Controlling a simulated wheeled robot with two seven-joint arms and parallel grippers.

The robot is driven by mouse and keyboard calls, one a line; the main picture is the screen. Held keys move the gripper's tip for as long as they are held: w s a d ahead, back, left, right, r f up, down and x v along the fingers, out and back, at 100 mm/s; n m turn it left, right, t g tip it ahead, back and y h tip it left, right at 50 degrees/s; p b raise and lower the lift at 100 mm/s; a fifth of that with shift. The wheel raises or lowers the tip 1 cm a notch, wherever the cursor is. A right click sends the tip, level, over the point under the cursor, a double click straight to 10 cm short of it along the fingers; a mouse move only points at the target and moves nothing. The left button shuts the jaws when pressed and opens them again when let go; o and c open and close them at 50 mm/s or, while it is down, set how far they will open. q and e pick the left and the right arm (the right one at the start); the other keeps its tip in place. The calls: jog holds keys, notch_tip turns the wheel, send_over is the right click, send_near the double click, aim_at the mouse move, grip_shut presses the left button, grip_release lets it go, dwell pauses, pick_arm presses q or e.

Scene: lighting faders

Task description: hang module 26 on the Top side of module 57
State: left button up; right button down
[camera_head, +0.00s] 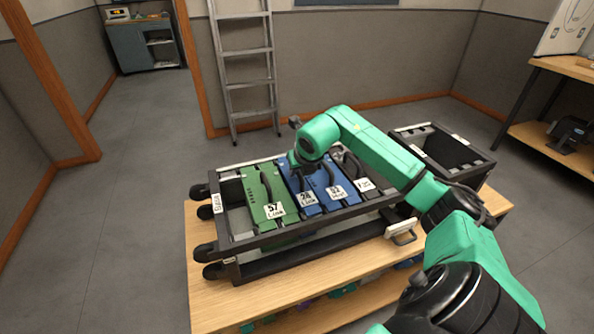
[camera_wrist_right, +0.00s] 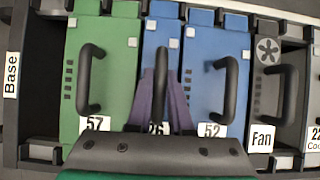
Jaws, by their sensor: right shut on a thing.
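Module 57 (camera_head: 257,187) is the green module near the left end of a black rack; it also shows in the right wrist view (camera_wrist_right: 110,55). Module 26 (camera_wrist_right: 165,35) is a narrow blue module directly to its right, with its label (camera_head: 307,199) partly hidden by my gripper in the wrist view. My right gripper (camera_wrist_right: 164,100) is over module 26, its two purple fingers shut on the black handle. Module 26 appears to sit in the rack between module 57 and module 52. My left gripper is not in view.
Blue module 52 (camera_wrist_right: 218,45) stands right of module 26, then the grey Fan module (camera_wrist_right: 268,90). The rack's Base end (camera_head: 216,203) is at left. A second black bin (camera_head: 445,165) stands behind at right. The wooden table (camera_head: 290,296) has a free strip in front.

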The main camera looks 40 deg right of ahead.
jog(key=shift+f+b, duration=0.3)
jog(key=c, duration=0.8)
grip_release()
jog(key=shift+o, duration=0.2)
jog(key=shift+s+f, duration=0.1)
jog(key=shift+f, duration=0.05)
jog(key=shift+s+r, duration=0.15)
jog(key=shift+r, duration=0.25)
jog(key=w+r+p+v, duration=0.1)
jog(key=p+v, duration=0.1)
jog(key=v, duration=0.8)
jog(key=w+d+r+p+v, duration=0.1)
jog(key=w+p+v, duration=0.1)
jog(key=v, duration=0.8)
jog(key=shift+w, duration=0.1)
